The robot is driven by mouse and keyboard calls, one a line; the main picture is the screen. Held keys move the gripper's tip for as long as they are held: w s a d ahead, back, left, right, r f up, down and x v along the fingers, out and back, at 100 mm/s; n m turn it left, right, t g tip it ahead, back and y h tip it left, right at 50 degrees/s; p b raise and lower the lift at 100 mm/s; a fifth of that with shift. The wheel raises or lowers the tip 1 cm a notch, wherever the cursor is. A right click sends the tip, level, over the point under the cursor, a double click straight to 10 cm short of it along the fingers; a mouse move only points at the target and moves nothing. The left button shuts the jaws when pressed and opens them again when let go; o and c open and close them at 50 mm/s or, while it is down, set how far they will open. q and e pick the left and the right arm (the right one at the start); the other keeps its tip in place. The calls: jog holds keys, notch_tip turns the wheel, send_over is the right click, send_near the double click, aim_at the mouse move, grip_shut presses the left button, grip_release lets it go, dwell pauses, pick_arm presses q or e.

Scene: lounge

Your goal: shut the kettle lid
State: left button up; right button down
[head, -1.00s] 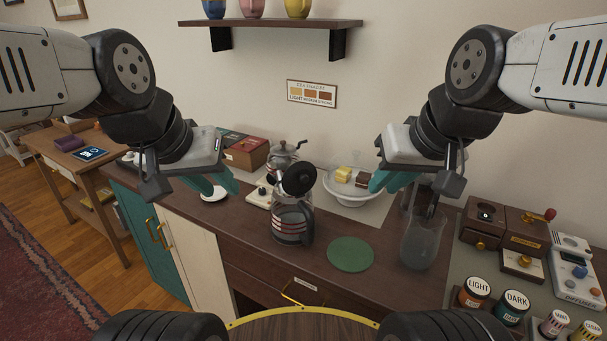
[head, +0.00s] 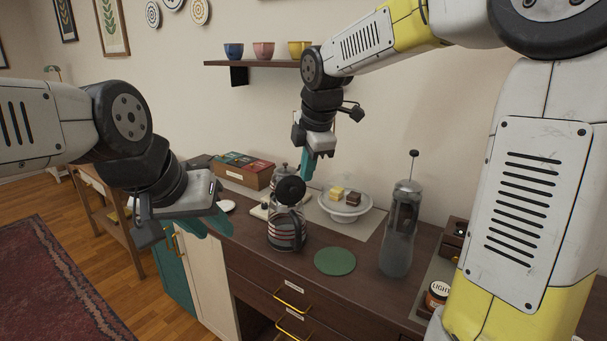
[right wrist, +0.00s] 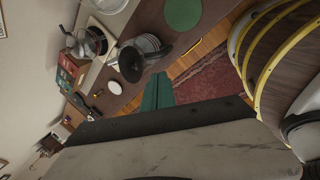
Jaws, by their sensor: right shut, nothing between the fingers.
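The kettle (head: 287,231), striped with a dark handle, stands upright on the dark counter. Its round black lid (head: 290,190) is raised and tilted up above the body. In the right wrist view the lid (right wrist: 131,64) shows as a dark disc beside the kettle body (right wrist: 150,46). My right gripper (head: 306,174) is shut and empty, pointing down just above and behind the lid in the head view; whether it touches cannot be told. Its teal fingers (right wrist: 157,92) lie together in the right wrist view. My left gripper (head: 208,222) is open and empty, left of the kettle.
A metal pot (head: 282,173) stands behind the kettle, partly hidden. A cake stand (head: 345,211) is to the right behind. A green round mat (head: 335,261) lies right of the kettle, then a tall glass vessel (head: 397,250). A small white plate (head: 227,206) is at left.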

aim_at(292, 193)
jog(key=w+f, duration=0.2)
jog(key=w+a+f, duration=0.1)
jog(key=w+f, duration=0.1)
jog(key=f, duration=0.1)
jog(key=w+a+f, duration=0.1)
jog(key=w+f, duration=0.1)
jog(key=shift+w+a+f, duration=0.2)
jog(key=shift+f, duration=0.1)
